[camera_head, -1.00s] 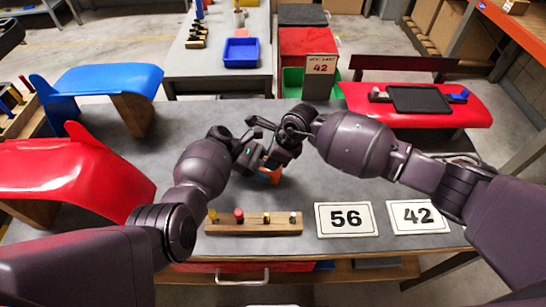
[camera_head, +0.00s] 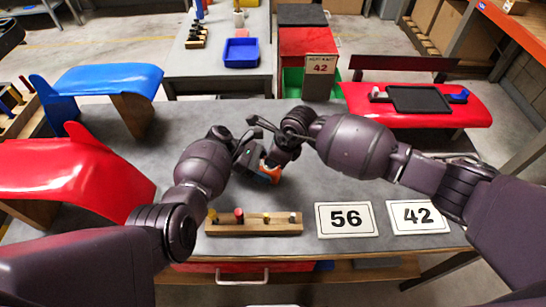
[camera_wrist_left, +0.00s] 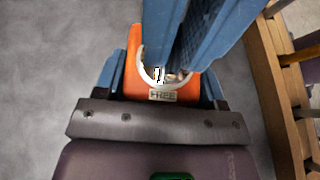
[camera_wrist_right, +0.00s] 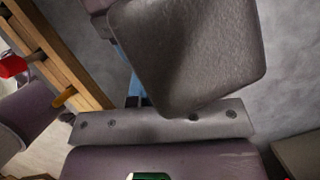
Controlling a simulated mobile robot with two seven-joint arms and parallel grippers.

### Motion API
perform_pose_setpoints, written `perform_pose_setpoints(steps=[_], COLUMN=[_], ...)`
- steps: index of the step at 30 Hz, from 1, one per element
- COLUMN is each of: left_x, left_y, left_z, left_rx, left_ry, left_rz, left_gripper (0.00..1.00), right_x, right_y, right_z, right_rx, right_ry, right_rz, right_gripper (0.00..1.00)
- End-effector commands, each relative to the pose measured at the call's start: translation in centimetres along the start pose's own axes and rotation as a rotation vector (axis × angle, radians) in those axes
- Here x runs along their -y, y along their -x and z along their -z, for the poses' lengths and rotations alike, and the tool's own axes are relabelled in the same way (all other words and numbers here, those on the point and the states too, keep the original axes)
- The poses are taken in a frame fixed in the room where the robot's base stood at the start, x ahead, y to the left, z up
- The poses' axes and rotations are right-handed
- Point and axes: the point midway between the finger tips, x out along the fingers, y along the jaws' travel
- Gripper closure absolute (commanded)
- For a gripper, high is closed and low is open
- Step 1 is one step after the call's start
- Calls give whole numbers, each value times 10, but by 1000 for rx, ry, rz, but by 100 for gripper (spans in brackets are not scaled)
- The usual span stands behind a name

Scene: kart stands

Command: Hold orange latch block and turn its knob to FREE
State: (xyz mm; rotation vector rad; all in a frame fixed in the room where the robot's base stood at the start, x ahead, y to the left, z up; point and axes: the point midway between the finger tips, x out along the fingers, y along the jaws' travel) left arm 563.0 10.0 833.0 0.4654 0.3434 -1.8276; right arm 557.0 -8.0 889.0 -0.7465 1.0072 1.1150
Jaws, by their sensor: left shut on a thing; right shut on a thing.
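The orange latch block (camera_head: 268,174) is over the middle of the grey table, partly hidden between my grippers. In the left wrist view the orange block (camera_wrist_left: 134,62) shows a FREE label (camera_wrist_left: 162,95) and a white ring around the knob. My left gripper (camera_wrist_left: 160,80) is shut on the block, one blue finger on each side. My right gripper's blue fingers (camera_wrist_left: 172,68) come down onto the knob and hide most of it. A small white mark shows between their tips, near FREE; its exact direction is unclear. In the right wrist view, a grey-brown plate hides the block and knob.
A wooden strip (camera_head: 255,230) with several coloured pegs lies at the table's front, near my left forearm. A red curved panel (camera_head: 75,175) stands at left. The table's back is mostly clear.

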Motion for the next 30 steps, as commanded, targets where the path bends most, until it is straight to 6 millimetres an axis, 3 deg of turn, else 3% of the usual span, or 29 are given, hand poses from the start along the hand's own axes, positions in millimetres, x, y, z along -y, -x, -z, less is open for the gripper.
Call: perform_pose_setpoints(steps=[10, 12, 16, 25, 30], left_x=[0, 0, 0, 0, 0], left_y=[1, 1, 1, 1, 0], left_z=[1, 1, 1, 0, 0], left_rx=[-3, -3, -2, -2, -2], left_ry=[1, 1, 1, 0, 0], left_rz=[-3, -3, -3, -1, -1], left_gripper=[50, 50, 50, 50, 50], right_x=[-1, -1, -1, 0, 0], right_y=[0, 0, 0, 1, 16], right_z=[0, 0, 0, 0, 0], right_rx=[0, 0, 1, 1, 2], right_ry=[-20, -20, -19, -18, -17], right_rz=[5, 5, 6, 7, 9], right_gripper=[100, 82, 64, 64, 64])
